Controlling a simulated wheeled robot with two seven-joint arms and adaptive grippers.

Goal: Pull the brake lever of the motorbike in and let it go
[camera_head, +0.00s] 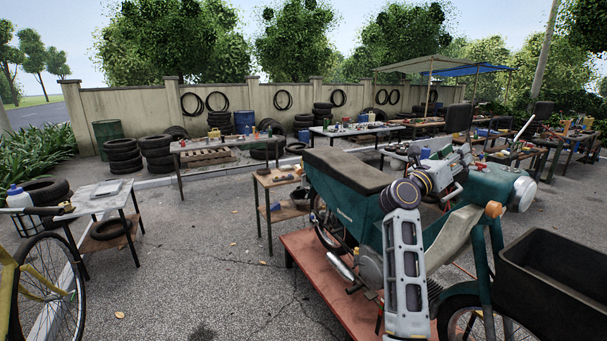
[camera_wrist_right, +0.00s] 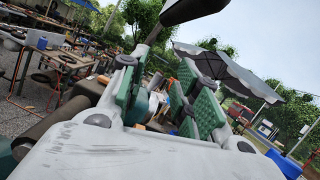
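The motorbike (camera_head: 350,208), teal with a black seat, stands at the right of the head view, its round headlamp (camera_head: 523,194) toward the right. My right arm crosses in front of it, and my right gripper (camera_head: 459,168) is by the handlebar area. In the right wrist view the two green-padded fingers of this gripper (camera_wrist_right: 165,95) are apart, with nothing clearly held between them. A dark, rounded part on a thin stem (camera_wrist_right: 190,8) rises beyond the fingertips; I cannot tell if it is a mirror or a grip. The brake lever cannot be made out surely. My left gripper is not in view.
The motorbike stands on a low red platform (camera_head: 312,270). A black crate (camera_head: 555,275) sits at its front right. A small wooden stand (camera_head: 270,190) is behind it, a table (camera_head: 100,195) and yellow bicycle (camera_head: 20,280) at left.

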